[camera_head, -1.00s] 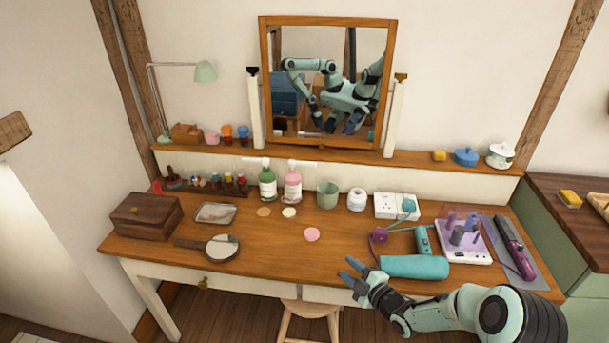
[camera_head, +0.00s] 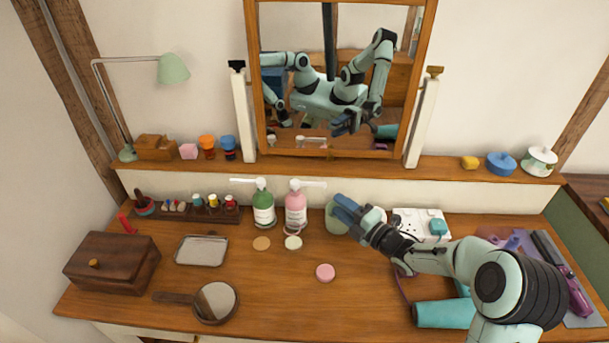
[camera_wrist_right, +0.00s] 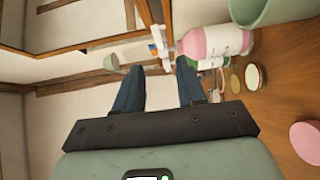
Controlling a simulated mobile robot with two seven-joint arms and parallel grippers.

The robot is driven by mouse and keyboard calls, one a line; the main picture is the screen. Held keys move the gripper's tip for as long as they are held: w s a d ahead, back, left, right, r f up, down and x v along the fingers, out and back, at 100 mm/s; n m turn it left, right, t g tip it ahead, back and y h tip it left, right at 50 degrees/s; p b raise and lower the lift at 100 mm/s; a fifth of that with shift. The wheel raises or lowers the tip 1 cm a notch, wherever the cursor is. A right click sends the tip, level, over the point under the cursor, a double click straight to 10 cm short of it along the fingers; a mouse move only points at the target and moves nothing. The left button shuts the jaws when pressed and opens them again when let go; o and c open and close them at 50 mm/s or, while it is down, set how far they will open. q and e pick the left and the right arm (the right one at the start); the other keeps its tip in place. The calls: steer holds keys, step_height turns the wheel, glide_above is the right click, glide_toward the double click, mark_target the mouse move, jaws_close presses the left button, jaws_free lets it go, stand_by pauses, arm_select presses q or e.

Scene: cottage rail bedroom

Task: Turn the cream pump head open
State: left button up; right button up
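A pink bottle (camera_head: 296,212) stands upright at the back of the table, with a white pump head (camera_head: 310,184) whose spout points right. A green bottle (camera_head: 263,208) stands beside it, with a white pump head (camera_head: 245,181) whose spout points left. My right gripper (camera_head: 341,205) is open and empty, to the right of the pink bottle and apart from it, partly covering the green cup. In the right wrist view the pink bottle (camera_wrist_right: 222,41) lies beyond the spread fingers, its pump head toward the gap between them. My left gripper shows only in the mirror.
The green cup (camera_head: 332,222) stands right of the pink bottle. Flat discs, a pink one (camera_head: 325,272) among them, lie in front. The mirror (camera_head: 330,153) rises behind the ledge. A teal dryer (camera_head: 443,314) lies under my right arm. The table's front middle is clear.

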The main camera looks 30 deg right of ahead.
mark_target(311, 185)
steer(key=p+x, duration=0.1)
steer(key=x, duration=1.1)
steer(key=shift+w+a+p, duration=0.2)
steer(key=shift+w+p, duration=0.05)
steer(key=shift+p, duration=0.1)
jaws_close()
